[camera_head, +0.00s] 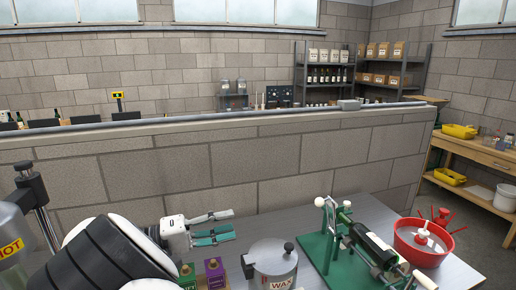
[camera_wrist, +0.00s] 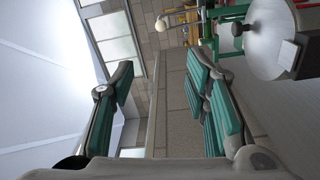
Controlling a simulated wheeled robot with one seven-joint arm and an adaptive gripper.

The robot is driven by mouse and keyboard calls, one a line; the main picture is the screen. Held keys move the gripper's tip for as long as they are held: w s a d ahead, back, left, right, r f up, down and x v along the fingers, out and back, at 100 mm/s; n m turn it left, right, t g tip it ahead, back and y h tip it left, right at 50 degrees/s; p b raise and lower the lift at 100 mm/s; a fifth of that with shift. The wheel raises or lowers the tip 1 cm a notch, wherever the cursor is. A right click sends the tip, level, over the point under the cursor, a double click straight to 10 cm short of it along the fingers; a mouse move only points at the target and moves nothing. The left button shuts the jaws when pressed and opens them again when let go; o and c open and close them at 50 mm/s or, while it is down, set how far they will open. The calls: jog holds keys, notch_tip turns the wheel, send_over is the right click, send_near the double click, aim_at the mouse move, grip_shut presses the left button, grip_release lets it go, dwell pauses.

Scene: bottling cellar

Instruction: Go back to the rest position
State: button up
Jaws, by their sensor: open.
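My gripper (camera_head: 228,226) is open and empty above the grey table in the head view. It points to the right, in front of the low block wall. In the wrist view my gripper (camera_wrist: 160,72) shows its two teal-padded fingers spread apart with nothing between them. Below it in the head view stand a green box (camera_head: 187,276) and a purple box (camera_head: 214,273). The metal pot marked WAX (camera_head: 273,266) stands to the right of them; a round pot also fills the upper right of the wrist view (camera_wrist: 262,40).
A green stand (camera_head: 318,250) holds a dark bottle (camera_head: 372,247) lying tilted. A red bowl (camera_head: 421,252) with a red rack-like piece stands right of it. A metal vessel marked HOT (camera_head: 12,248) is at the far left. The block wall (camera_head: 240,175) runs behind the table.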

jog(key=s+d+r+g+y, duration=0.3)
jog(key=d+r+y, duration=0.15)
jog(key=d, duration=0.55)
jog(key=s+d+r+g+y, duration=0.25)
jog(key=d+y, duration=0.25)
jog(key=d, duration=0.6)
jog(key=s+d+r+t+y, duration=0.1)
jog(key=s+d+y, duration=0.1)
jog(key=s, duration=0.4)
jog(key=s+d+r+m+t+y, duration=0.1)
jog(key=s+d+r+t+y, duration=0.1)
jog(key=s, duration=0.5)
jog(key=s+d+r+t+y, duration=0.1)
jog(key=s+d+t+y, duration=0.1)
jog(key=s+y, duration=0.2)
jog(key=shift+s+r+m, duration=0.3)
jog(key=shift+s+r, duration=0.1)
jog(key=shift+s, duration=1.35)
